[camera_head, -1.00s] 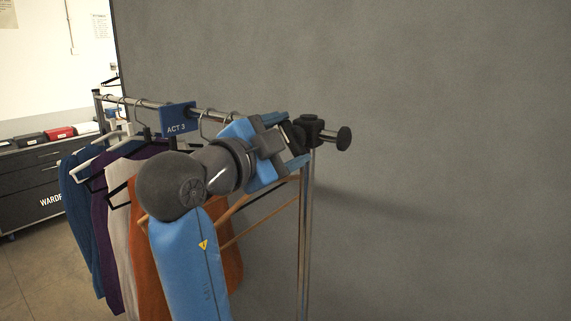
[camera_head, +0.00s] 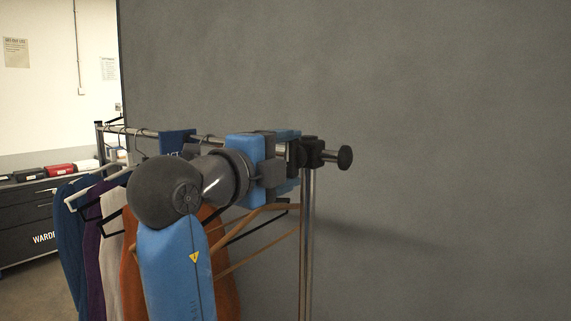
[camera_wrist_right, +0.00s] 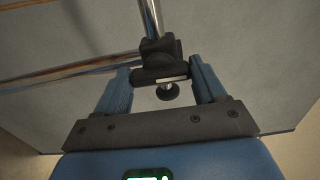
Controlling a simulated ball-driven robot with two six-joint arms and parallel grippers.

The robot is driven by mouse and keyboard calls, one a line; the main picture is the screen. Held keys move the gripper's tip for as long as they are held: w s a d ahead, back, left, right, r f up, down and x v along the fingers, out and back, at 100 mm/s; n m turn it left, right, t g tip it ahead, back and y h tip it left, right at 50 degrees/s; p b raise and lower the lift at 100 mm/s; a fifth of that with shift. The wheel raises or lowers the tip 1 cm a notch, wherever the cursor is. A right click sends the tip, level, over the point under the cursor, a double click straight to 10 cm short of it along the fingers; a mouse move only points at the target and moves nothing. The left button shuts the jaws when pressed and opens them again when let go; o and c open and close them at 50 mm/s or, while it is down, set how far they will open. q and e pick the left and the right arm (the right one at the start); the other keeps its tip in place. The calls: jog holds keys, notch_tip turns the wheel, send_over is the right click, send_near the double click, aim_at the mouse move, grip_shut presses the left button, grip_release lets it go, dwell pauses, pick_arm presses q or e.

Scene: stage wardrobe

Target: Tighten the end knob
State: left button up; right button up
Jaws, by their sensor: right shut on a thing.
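The black corner fitting (camera_head: 311,152) sits at the near right end of the clothes rack, on top of its upright post (camera_head: 308,230). A round black knob (camera_head: 345,157) sticks out to the right of it. My right gripper (camera_head: 292,155) is at the left side of the fitting. In the right wrist view its two blue fingers (camera_wrist_right: 162,82) are shut on a dark wing-shaped knob (camera_wrist_right: 150,75) on the fitting. My left gripper is not in view.
The rack rail (camera_head: 150,132) runs away to the left with a blue sign (camera_head: 175,142) and several hanging garments. A bare wooden hanger (camera_head: 255,250) hangs below my gripper. A grey wall (camera_head: 450,100) stands behind. A dark cabinet (camera_head: 30,215) is at the far left.

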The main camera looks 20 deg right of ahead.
dwell(0.4)
jog(key=o, duration=1)
jog(key=shift+o, duration=0.2)
jog(key=v, duration=1)
jog(key=shift+s+a+b, duration=0.3)
jog(key=shift+b, duration=0.15)
